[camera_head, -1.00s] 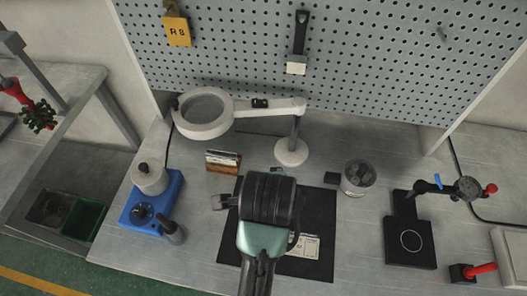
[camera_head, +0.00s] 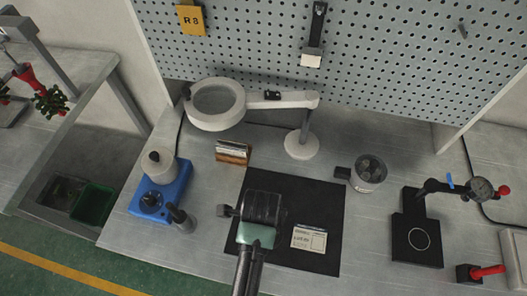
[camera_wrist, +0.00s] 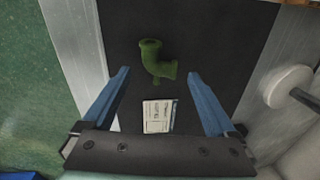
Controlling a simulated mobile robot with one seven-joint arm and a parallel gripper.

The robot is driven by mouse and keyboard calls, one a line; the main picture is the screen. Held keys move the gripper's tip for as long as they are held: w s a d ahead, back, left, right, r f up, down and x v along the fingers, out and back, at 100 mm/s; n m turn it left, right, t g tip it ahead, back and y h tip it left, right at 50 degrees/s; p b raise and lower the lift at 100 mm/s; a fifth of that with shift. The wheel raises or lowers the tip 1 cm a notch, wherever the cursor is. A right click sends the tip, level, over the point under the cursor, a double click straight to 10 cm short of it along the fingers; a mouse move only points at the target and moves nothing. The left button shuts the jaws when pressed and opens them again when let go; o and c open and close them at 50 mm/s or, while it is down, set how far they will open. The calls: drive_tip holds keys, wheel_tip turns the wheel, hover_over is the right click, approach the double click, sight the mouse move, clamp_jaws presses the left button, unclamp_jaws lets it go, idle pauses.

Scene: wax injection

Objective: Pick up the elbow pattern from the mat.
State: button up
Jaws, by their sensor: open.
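The elbow pattern (camera_wrist: 158,62), a green bent pipe with flanged ends, lies on the black mat (camera_wrist: 215,50) in the wrist view. My gripper (camera_wrist: 158,74) is open and empty, its two blue fingers apart on either side of the pattern in that picture. The gap in height between fingers and pattern is hard to tell. In the head view my wrist hangs over the left part of the mat (camera_head: 310,195) and hides the pattern and the fingers.
A printed card (camera_head: 309,238) lies on the mat. Around it stand a magnifier lamp (camera_head: 301,145), a small card holder (camera_head: 233,152), a blue wax heater (camera_head: 160,190), a metal cup (camera_head: 368,172) and a dial gauge stand (camera_head: 415,240).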

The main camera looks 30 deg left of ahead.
drive_tip(key=shift+w+a+f, duration=0.1)
drive_tip(key=shift+w+f, duration=0.1)
drive_tip(key=shift+f, duration=1.2)
drive_tip(key=shift+r, duration=0.1)
drive_tip(key=c, duration=1.4)
